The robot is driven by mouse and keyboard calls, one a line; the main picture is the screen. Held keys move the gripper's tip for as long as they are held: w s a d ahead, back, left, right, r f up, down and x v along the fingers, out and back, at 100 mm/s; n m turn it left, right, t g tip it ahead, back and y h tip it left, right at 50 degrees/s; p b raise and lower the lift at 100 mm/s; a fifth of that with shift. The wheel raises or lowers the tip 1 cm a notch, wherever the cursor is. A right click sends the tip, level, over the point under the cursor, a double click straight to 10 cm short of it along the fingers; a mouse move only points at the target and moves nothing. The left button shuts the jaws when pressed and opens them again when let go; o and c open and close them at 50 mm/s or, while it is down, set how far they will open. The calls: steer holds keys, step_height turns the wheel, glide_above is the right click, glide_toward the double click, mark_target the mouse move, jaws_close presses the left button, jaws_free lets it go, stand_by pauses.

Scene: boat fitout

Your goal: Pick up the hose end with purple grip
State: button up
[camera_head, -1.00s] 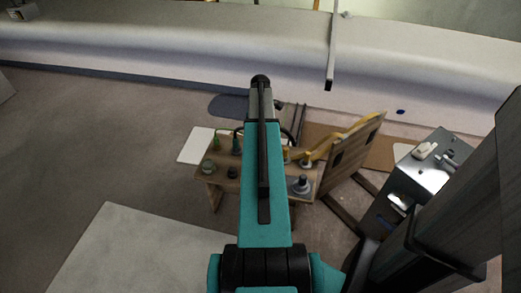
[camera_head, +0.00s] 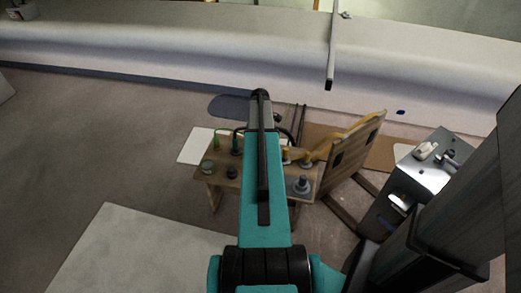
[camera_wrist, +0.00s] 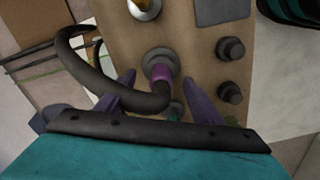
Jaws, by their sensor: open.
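The hose end's purple grip (camera_wrist: 159,72) stands in a round grey fitting (camera_wrist: 161,62) on a wooden bench top, seen in the wrist view. Its black hose (camera_wrist: 90,77) curves from the grip to the left in a loop. My gripper (camera_wrist: 160,84) is open, with one finger on either side of the grip; I cannot tell whether either finger touches it. In the head view my arm hides the gripper and the purple grip. The wooden bench (camera_head: 222,184) shows there with several fittings on top.
Dark knobs (camera_wrist: 231,48) stand right of the grip on the bench. A tilted wooden panel with yellow parts (camera_head: 357,137) stands right of the bench. A metal box (camera_head: 432,172) is further right. The floor left of the bench is open, with a pale sheet on it.

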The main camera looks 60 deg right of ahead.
steer(key=shift+f, duration=2.15)
steer(key=c, duration=1.2)
